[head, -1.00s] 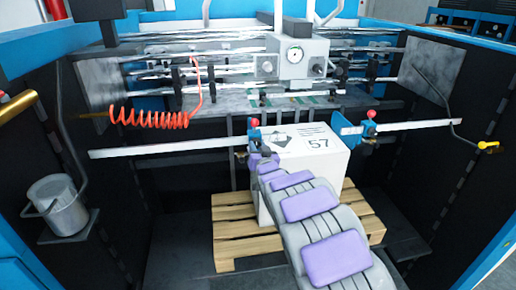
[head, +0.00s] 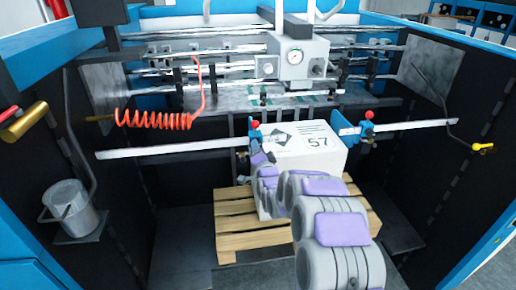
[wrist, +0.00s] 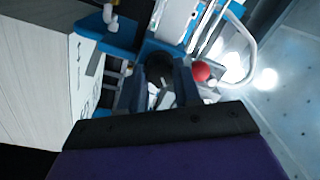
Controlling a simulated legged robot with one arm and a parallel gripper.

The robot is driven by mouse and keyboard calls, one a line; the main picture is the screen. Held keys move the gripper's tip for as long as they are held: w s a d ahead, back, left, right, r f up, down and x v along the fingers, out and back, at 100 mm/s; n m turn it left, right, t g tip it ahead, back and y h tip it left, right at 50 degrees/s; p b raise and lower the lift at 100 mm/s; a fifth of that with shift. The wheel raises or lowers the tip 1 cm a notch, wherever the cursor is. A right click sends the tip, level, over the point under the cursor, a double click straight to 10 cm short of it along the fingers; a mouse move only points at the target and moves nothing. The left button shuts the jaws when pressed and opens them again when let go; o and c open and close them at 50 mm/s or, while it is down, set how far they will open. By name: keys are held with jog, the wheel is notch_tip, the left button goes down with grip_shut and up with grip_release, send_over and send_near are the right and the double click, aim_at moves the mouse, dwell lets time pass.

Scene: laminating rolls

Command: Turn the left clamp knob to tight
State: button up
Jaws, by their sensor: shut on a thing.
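The left clamp (head: 254,136) is a blue block with a red ball on top, on the left white bar beside the box. In the wrist view its red ball (wrist: 201,71) shows right of the fingers. A dark round clamp knob (wrist: 160,66) sits between the fingertips. My gripper (wrist: 165,85) is shut on this knob. In the head view my arm's end is at the left clamp, and the arm hides the knob and fingers. No mark showing how tight the knob is can be made out.
A white box marked 57 (head: 318,150) stands on a wooden pallet (head: 232,225) close to the clamp. The right clamp (head: 367,130) is on the other bar (head: 425,124). An orange coiled hose (head: 155,119) hangs left. A metal bucket (head: 70,208) is at far left.

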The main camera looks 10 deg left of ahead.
jog(key=m+b, duration=0.1)
jog(key=m, duration=0.1)
jog(key=m+b, duration=0.2)
jog(key=m, duration=0.1)
jog(key=m+b, duration=0.1)
jog(key=m, duration=0.2)
jog(key=shift+a+f+h, duration=0.1)
jog(key=shift+f+h, duration=0.15)
jog(key=shift+h, duration=0.05)
jog(key=shift+m+b, duration=0.3)
jog(key=shift+m, duration=0.1)
jog(key=o, duration=1.1)
jog(key=shift+c, duration=0.2)
jog(key=shift+r, duration=0.1)
jog(key=shift+s, duration=0.1)
jog(key=p+v, duration=0.2)
jog(key=v, duration=1.5)
jog(key=shift+f, duration=0.3)
